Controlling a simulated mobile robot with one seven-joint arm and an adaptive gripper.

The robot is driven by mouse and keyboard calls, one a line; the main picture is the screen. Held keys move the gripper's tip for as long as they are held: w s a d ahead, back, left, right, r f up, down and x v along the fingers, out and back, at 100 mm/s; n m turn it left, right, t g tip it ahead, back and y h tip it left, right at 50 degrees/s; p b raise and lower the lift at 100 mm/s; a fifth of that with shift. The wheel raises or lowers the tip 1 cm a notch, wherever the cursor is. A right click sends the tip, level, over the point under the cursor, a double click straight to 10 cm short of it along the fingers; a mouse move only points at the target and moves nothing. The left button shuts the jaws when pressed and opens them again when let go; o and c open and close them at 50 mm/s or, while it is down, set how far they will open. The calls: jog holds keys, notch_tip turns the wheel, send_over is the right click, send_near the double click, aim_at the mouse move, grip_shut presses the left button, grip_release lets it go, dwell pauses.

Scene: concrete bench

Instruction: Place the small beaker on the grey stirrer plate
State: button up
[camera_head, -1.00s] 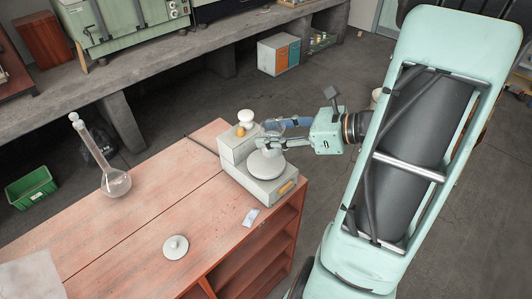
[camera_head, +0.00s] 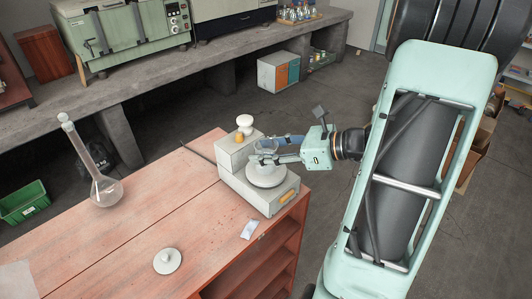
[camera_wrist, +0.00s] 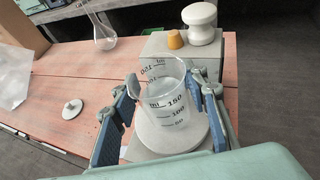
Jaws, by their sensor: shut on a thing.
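The small beaker (camera_wrist: 168,100) is clear glass with dark volume marks and looks empty in the wrist view. My gripper (camera_wrist: 165,92) is shut on it, with one blue-padded finger on each side. The grey stirrer (camera_head: 262,190) stands at the bench's right end, with a round pale plate (camera_head: 267,175) on top. The beaker is upright over this plate, which also shows behind and below it in the wrist view (camera_wrist: 168,139). I cannot tell whether the beaker's base touches the plate. In the head view the fingers partly hide the beaker (camera_head: 267,158).
A white knob-shaped item (camera_head: 245,122) and an orange stopper (camera_head: 239,137) sit on the stirrer's rear block. A round-bottomed flask (camera_head: 105,190) stands at the left, and a pale disc with a knob (camera_head: 167,261) lies in front. The red bench (camera_head: 130,240) between them is clear.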

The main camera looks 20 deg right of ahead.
jog(key=shift+f, duration=0.15)
jog(key=o, duration=1.3)
jog(key=shift+c, duration=0.2)
jog(key=shift+r, duration=0.3)
jog(key=v, duration=1.2)
jog(key=shift+f, duration=0.2)
